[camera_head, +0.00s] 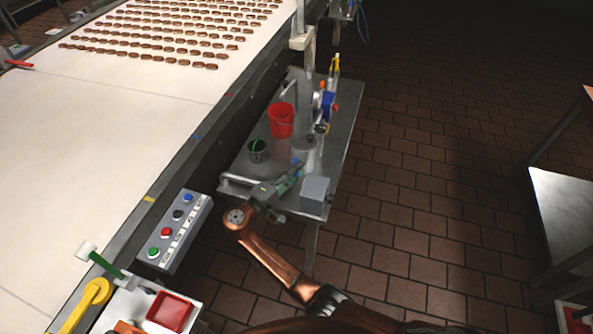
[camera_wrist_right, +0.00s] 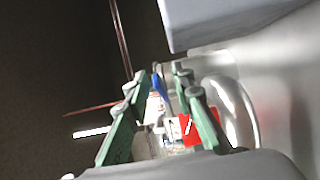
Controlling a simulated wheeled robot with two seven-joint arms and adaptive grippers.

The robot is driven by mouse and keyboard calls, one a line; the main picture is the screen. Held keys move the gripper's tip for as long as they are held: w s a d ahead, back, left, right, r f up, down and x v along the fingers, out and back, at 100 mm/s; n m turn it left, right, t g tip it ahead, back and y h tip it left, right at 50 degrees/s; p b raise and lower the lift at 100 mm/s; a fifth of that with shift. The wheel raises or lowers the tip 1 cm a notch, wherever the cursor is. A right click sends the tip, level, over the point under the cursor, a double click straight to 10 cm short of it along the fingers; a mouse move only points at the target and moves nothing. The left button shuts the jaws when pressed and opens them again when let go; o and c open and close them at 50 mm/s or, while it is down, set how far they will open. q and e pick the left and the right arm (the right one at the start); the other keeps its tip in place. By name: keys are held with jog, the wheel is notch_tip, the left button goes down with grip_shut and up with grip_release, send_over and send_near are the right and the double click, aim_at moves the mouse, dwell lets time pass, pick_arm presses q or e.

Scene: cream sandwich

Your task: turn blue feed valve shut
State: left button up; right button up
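A blue part (camera_head: 326,100), which looks like the blue feed valve, is on a small fitting at the far right of the metal side table, with a red piece beside it. Its handle is too small to read. In the right wrist view a narrow blue shape (camera_wrist_right: 159,84) shows beyond and between the fingertips; I cannot tell if it is the same part. My right gripper (camera_head: 292,179) is over the near part of the table, short of the blue part. Its green fingers (camera_wrist_right: 160,73) are apart, with nothing visibly held. My left gripper is not in view.
On the side table (camera_head: 340,155) stand a red bucket (camera_head: 281,121), a dark cup (camera_head: 257,151) and a grey box (camera_head: 315,194) close to my right gripper. The conveyor (camera_head: 100,130) and a button panel (camera_head: 174,228) are at left. Open brick floor lies right of the table.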

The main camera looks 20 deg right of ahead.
grip_shut()
pick_arm(q)
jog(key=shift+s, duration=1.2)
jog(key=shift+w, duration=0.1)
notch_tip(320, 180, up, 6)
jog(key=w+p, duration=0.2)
jog(key=p, duration=0.3)
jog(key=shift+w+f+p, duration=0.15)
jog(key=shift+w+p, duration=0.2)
jog(key=shift+p, duration=0.05)
pick_arm(e)
jog(key=n+t+y, duration=0.1)
jog(key=d+n+t+y, duration=0.1)
jog(key=n+t+y, duration=0.1)
jog(key=d+n+t+y, duration=0.1)
jog(key=t, duration=0.1)
jog(key=shift+n+y, duration=0.3)
jog(key=shift+y, duration=0.1)
